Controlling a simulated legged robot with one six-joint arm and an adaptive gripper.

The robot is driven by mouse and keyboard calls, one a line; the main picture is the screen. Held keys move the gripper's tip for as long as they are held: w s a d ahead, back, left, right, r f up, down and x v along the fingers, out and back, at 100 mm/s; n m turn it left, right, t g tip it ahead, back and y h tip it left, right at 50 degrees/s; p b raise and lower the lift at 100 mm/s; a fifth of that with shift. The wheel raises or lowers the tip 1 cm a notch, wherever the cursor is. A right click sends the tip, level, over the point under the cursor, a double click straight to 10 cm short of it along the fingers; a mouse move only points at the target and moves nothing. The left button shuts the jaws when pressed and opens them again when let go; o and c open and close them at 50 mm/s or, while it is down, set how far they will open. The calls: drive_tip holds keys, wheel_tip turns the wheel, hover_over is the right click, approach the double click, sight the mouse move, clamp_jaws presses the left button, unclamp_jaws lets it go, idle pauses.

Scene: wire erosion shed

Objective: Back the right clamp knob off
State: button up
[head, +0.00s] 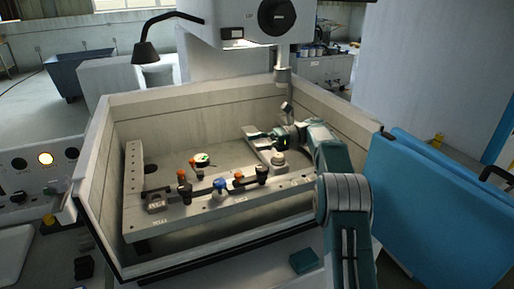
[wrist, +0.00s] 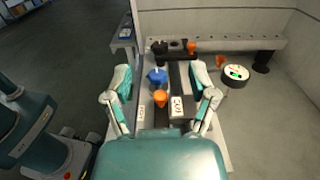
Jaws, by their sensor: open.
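My gripper (head: 258,139) is open and empty, held above the right part of the work tank in the head view. In the wrist view its two fingers (wrist: 160,71) are spread wide. An orange knob (wrist: 160,98) and a blue knob (wrist: 157,76) appear between them, lower down and not touched. The blue knob (head: 219,183) is further left on the front rail. I cannot tell which orange knob the wrist view shows.
A round dial with a green display (wrist: 236,73) lies beside the clamps. The tank's wall (head: 120,103) surrounds the work area, and the machine head (head: 282,75) hangs near my arm.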

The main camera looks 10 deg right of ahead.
sight(263, 170)
drive_tip(key=shift+o, duration=1.4)
drive_tip(key=shift+d+f+t, duration=0.1)
drive_tip(key=shift+d+t, duration=0.15)
drive_tip(key=shift+t, duration=0.05)
drive_tip(key=s+d+f+m+t+h, duration=0.4)
drive_tip(key=s+d+f+m+t, duration=0.45)
drive_tip(key=t, duration=0.65)
drive_tip(key=shift+m, duration=0.95)
drive_tip(key=x, duration=0.3)
drive_tip(key=f+x, duration=0.1)
drive_tip(key=x, duration=0.3)
drive_tip(key=w+d+x, duration=0.1)
drive_tip(key=x, duration=0.3)
drive_tip(key=shift+f, duration=0.35)
drive_tip(key=c, duration=1.1)
